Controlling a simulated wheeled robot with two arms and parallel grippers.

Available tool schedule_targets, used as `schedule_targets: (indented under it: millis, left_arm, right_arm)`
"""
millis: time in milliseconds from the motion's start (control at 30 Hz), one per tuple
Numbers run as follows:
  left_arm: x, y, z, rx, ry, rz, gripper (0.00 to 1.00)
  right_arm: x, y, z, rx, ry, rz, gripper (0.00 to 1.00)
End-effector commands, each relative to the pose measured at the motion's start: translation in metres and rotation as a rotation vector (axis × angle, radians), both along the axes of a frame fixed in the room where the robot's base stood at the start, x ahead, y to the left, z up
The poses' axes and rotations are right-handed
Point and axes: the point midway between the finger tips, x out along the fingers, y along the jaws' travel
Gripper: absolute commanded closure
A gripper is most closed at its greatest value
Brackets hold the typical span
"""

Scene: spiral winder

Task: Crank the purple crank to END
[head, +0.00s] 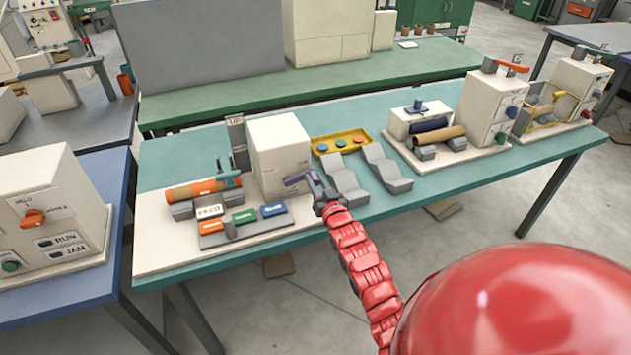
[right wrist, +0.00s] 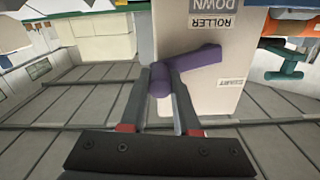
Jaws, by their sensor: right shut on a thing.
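The purple crank (head: 297,179) sticks out from the right side of a white box-shaped machine (head: 279,146) on the teal table. In the right wrist view the crank (right wrist: 197,60) shows as a purple arm with a round handle (right wrist: 160,85) at its lower left end. My right gripper (head: 324,199) is at the crank; in the right wrist view its two fingers (right wrist: 163,90) are shut around the handle. The machine's face (right wrist: 195,35) carries labels reading "ROLLER DOWN" and "START". An END mark does not show. My left gripper is out of view.
An orange-brown roll (head: 190,191) and colored blocks (head: 245,216) sit left of the machine. Grey stepped holders (head: 345,182) and a yellow tray (head: 341,142) stand to its right. Another blue table (head: 80,290) with a white machine is at the left.

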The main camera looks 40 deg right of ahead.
Motion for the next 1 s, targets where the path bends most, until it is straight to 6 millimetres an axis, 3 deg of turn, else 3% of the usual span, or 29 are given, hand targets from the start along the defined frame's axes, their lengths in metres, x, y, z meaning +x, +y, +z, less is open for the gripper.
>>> schedule_targets:
  millis: [700,733,867,1000]
  left_arm:
    - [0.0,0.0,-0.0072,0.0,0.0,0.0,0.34]
    - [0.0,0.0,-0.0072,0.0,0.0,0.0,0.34]
    - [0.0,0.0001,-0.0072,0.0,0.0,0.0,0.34]
    - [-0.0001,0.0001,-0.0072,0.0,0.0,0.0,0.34]
  right_arm:
    - [-0.0003,-0.0014,0.006,-0.102,0.027,-0.001,1.0]
    - [-0.0003,-0.0014,0.006,-0.102,0.027,-0.001,0.65]
    - [-0.0003,-0.0013,0.0063,-0.102,0.026,0.0,0.41]
    - [-0.0003,-0.0012,0.0065,-0.102,0.025,0.0,0.4]
